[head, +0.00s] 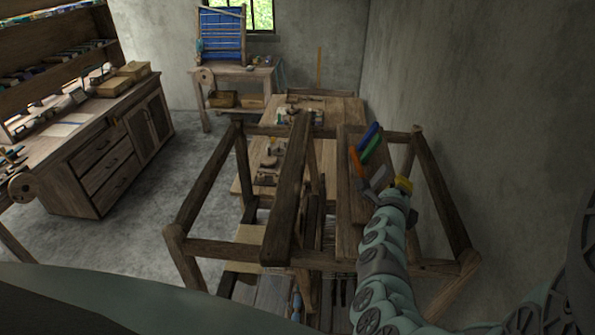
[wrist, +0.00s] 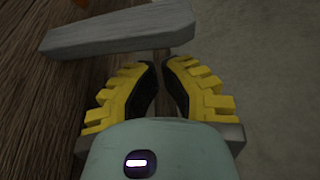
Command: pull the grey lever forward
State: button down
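The grey lever (wrist: 120,30) is a flat bar lying across the top of the wrist view, over dark wood. In the head view the grey lever (head: 379,177) shows small on the sloped wooden panel of the loom, just left of my gripper (head: 403,184). In the wrist view my gripper (wrist: 161,66) has two yellow ribbed fingers with dark inner pads. A narrow gap shows between the fingertips, with nothing held in it. The fingertips are close to the bar's lower edge, near its right end; I cannot tell whether they touch it.
Blue, green and orange levers (head: 369,137) sit beside the grey one on the panel. The loom's wooden frame posts (head: 440,195) and long beam (head: 288,190) surround my arm. A plain wall (head: 490,130) stands to the right. Open floor (head: 130,235) lies left.

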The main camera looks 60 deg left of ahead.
jog(key=shift+s+a+r+p, duration=0.4)
jog(key=shift+s+a+p, duration=0.15)
jog(key=shift+s+p, duration=0.1)
jog(key=shift+f+b, duration=0.2)
jog(key=shift+b, duration=0.25)
jog(key=shift+b, duration=0.6)
